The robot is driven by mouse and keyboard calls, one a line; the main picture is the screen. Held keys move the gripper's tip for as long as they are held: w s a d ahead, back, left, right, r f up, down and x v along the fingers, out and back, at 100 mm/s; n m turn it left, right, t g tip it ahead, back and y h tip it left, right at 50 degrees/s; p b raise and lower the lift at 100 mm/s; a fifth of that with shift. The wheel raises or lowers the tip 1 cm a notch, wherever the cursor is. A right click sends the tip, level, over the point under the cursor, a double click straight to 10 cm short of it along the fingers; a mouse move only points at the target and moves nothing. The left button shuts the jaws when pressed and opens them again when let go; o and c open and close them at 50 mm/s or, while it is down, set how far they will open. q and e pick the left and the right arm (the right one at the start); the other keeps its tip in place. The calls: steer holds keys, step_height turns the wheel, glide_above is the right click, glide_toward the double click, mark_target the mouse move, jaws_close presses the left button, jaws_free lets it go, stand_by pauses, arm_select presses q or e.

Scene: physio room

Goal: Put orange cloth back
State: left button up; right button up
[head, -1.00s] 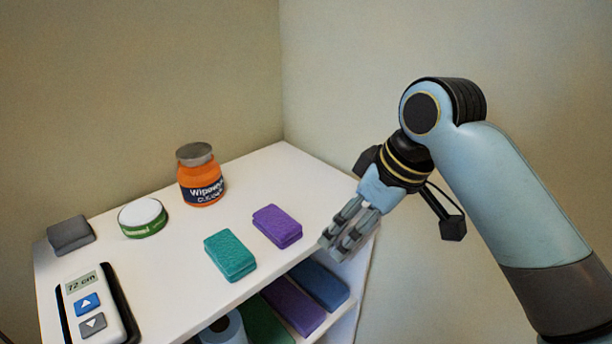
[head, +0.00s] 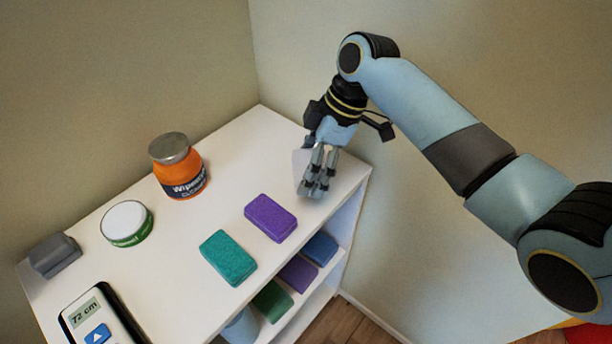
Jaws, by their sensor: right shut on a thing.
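No orange cloth can be made out in the head view. My right gripper (head: 315,188) is shut and points down over the far right part of the white shelf top (head: 150,275). A pale, flat thing (head: 300,163) shows beside and behind its fingers. The fingers hide part of it, and I cannot tell what it is or whether it touches the top. An orange jar (head: 180,172) with a grey lid and a dark label stands upright at the back, left of the gripper. My left gripper is not in view.
A purple block (head: 271,218) and a teal block (head: 228,258) lie near the front edge. A green-and-white tin (head: 127,224), a grey block (head: 54,256) and a display device (head: 92,318) are at left. The top's middle is clear.

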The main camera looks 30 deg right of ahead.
steer(key=shift+w+a+f, duration=0.2)
steer(key=shift+w, duration=0.05)
steer(key=shift+f, duration=0.35)
step_height(320, 180, down, 3)
steer(key=shift+r, duration=0.2)
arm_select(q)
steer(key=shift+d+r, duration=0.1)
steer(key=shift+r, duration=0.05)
arm_select(e)
steer(key=shift+f, duration=0.4)
steer(key=shift+f, duration=0.1)
steer(key=o, duration=0.9)
